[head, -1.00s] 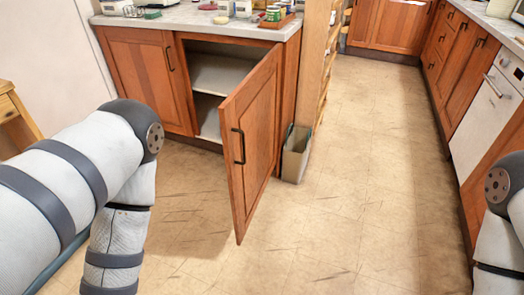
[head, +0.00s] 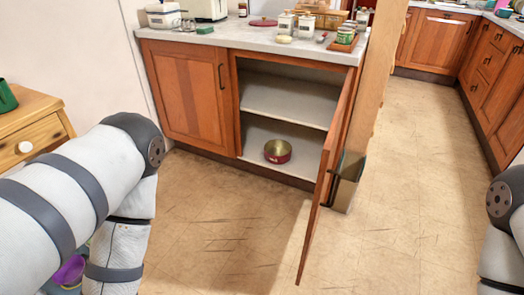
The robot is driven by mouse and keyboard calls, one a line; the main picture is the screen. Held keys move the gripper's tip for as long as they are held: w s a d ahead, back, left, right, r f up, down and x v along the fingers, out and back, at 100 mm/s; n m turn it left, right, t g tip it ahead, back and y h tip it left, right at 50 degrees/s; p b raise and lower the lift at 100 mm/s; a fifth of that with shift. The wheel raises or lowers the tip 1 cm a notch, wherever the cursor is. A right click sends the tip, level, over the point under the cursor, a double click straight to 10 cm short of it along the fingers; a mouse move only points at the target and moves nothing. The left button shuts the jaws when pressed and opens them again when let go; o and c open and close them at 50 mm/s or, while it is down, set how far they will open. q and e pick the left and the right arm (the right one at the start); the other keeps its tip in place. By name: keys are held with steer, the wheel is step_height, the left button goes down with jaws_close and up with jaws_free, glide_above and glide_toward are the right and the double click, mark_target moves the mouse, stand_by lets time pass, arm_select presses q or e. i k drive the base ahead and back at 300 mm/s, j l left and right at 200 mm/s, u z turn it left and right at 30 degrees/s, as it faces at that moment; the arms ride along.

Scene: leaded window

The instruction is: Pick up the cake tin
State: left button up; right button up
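A small round tin (head: 277,151), red outside and gold inside, sits on the bottom shelf of the open cabinet (head: 290,95). It looks like the cake tin. It stands upright, looks empty, and nothing touches it. The cabinet door (head: 330,160) is swung open toward me on the right side of the opening. My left arm shows at the left and part of my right arm at the right edge. Both grippers are outside the view.
A counter (head: 240,38) above holds jars, a toaster and a red lid-like disc (head: 263,22). A bin (head: 346,182) stands behind the open door. A wooden drawer unit (head: 30,125) is at the left. The floor (head: 220,225) before the cabinet is clear.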

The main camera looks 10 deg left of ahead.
mark_target(276, 152)
steer(key=i+j, duration=0.1)
steer(key=j, duration=0.55)
steer(key=i+j, duration=0.25)
steer(key=i+j+z, duration=0.3)
steer(key=i+j, duration=0.25)
steer(key=i+j+z, duration=0.35)
steer(key=i+j, duration=0.3)
steer(key=i+j+z, duration=0.3)
steer(key=i+j, duration=0.45)
